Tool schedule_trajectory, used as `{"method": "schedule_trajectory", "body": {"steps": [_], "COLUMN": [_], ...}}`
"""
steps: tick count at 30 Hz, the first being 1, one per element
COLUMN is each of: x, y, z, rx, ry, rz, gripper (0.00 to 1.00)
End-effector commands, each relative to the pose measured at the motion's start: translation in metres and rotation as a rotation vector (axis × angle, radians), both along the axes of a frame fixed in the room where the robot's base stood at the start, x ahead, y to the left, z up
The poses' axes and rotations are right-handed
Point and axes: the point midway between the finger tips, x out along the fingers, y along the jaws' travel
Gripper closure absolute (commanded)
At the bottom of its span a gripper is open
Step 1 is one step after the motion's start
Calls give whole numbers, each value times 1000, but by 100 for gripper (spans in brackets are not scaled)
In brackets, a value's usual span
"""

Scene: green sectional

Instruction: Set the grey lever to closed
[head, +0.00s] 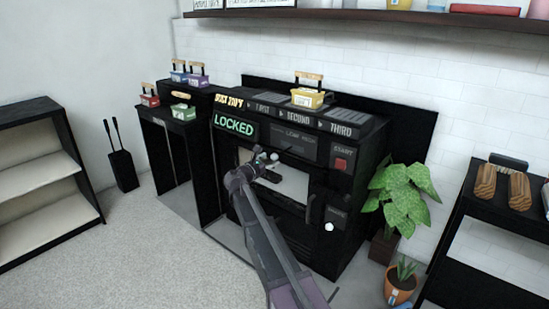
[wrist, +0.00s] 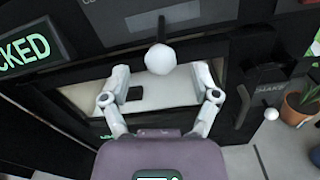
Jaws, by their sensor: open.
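A lever with a pale grey ball knob (wrist: 160,58) and a thin dark stem hangs on the black machine's front in the wrist view. The knob (head: 274,156) also shows in the head view, by my gripper (head: 264,163). In the wrist view my gripper (wrist: 161,77) is open, with one finger on each side of the knob. I cannot tell whether either finger touches it. A second pale knob (wrist: 270,113) sits lower right; it shows in the head view too (head: 329,227). No "closed" mark is readable.
The black machine (head: 350,170) has a green LOCKED sign (head: 235,125) and a pale window below the first knob. A red button (head: 341,163) is at its right. Potted plants (head: 402,195) stand to the right. Open floor (head: 120,250) lies to the left.

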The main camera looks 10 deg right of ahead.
Motion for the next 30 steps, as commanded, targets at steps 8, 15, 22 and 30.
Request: {"method": "schedule_trajectory", "body": {"steps": [8, 15, 22, 30], "x": [19, 22, 21, 21], "y": [-20, -24, -24, -24], "z": [0, 0, 0, 0], "rx": [0, 0, 0, 0], "ry": [0, 0, 0, 0], "rz": [0, 0, 0, 0], "gripper": [22, 22, 34, 100]}}
